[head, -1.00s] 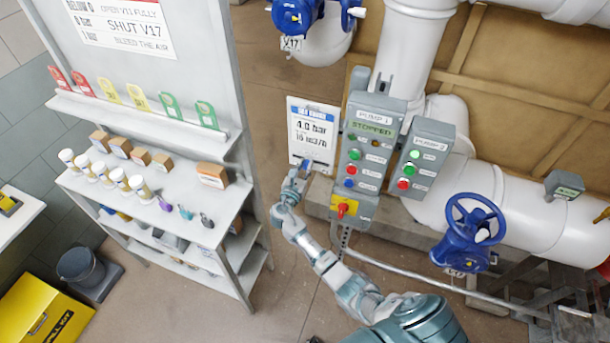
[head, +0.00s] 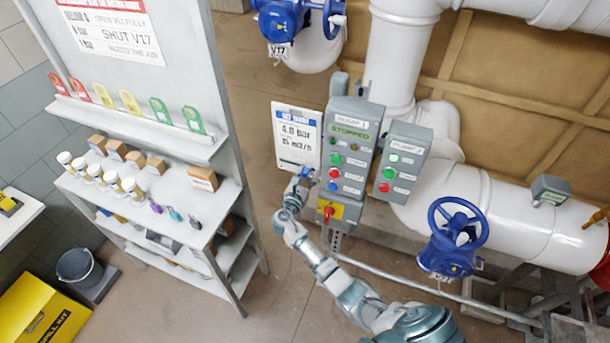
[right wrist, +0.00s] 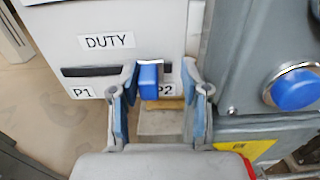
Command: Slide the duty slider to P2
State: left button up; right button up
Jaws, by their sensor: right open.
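The duty slider's blue knob (right wrist: 149,82) shows in the right wrist view in a dark slot on the white panel under the DUTY label (right wrist: 107,41). The knob is toward the right end of the slot and partly covers the P2 label (right wrist: 166,90). The P1 label (right wrist: 83,93) is at the left. My right gripper (right wrist: 163,95) is open, with one finger on each side of the knob. The left finger is close to the knob; I cannot tell if it touches. In the head view the right gripper (head: 303,180) is at the panel's lower edge. My left gripper is not in view.
The pump 1 box (head: 350,145) stands right beside the panel (head: 297,135), with a red switch (head: 328,212) below its buttons. The pump 2 box (head: 400,165) is farther right. A blue valve wheel (head: 457,225) is lower right. A shelf rack (head: 150,195) stands left.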

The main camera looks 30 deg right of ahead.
jog(key=shift+f, duration=0.15)
jog(key=shift+s+a+f, duration=0.1)
jog(key=shift+s+a, duration=0.15)
jog(key=shift+a, duration=0.05)
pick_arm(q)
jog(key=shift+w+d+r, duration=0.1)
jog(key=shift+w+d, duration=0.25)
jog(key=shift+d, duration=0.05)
pick_arm(e)
jog(key=v, duration=1)
jog(key=shift+s+a, duration=0.15)
jog(key=shift+s, duration=0.3)
